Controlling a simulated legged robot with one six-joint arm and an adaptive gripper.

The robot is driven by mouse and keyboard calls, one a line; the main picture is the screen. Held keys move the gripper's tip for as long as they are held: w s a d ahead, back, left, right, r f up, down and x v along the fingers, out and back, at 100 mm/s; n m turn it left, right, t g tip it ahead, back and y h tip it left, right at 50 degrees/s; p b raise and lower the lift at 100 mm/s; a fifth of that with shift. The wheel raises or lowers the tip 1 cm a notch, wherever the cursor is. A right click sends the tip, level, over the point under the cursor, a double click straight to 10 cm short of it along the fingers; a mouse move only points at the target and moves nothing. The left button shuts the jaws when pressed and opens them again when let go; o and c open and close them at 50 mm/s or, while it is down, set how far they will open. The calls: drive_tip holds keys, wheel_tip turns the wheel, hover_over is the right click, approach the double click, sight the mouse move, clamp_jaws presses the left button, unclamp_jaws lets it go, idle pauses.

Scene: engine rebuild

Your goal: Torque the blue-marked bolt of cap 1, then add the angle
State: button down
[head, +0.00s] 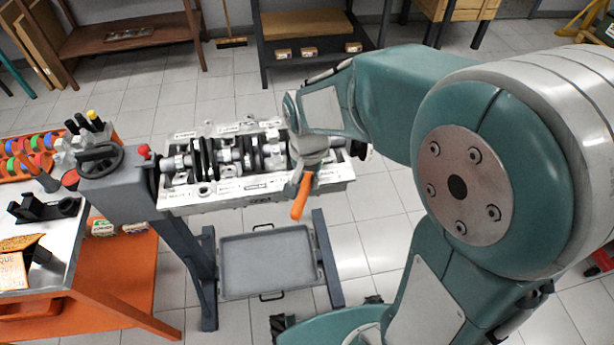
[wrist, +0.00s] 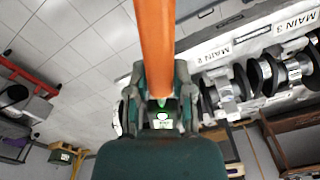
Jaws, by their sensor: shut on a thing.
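My gripper (wrist: 159,88) is shut on the orange handle of a torque wrench (wrist: 155,40), which has a small lit green display between the fingers. In the head view the orange handle (head: 301,196) points down and toward me in front of the engine block (head: 200,204). My arm's end hangs over the right part of the block and hides it. The crankshaft (head: 225,156) lies along the block. In the wrist view the labels MAIN 2 (wrist: 215,53) and MAIN 3 (wrist: 297,23) show. I cannot make out cap 1 or its blue-marked bolt. The wrench's far end is hidden.
The block sits on a grey stand with a handwheel (head: 100,159) and a grey tray (head: 267,266) below. An orange-framed bench (head: 100,295) with colored rings (head: 30,148) and a black fixture (head: 44,207) stands left. Tiled floor is clear behind the block.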

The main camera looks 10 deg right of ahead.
drive_tip(key=shift+f, duration=0.65)
idle(0.8)
drive_tip(key=shift+w+a, duration=0.1)
drive_tip(key=shift+a, duration=0.05)
drive_tip(key=shift+w+a+m, duration=0.3)
drive_tip(key=shift+a+m, duration=0.3)
idle(0.5)
drive_tip(key=shift+w+a+m, duration=0.45)
drive_tip(key=shift+a+m, duration=0.05)
drive_tip(key=shift+a, duration=0.15)
drive_tip(key=shift+w+a+m, duration=0.55)
drive_tip(key=shift+a+m, duration=0.05)
drive_tip(key=shift+a, duration=0.05)
drive_tip(key=shift+w+a, duration=0.1)
drive_tip(key=shift+w, duration=0.05)
idle(0.4)
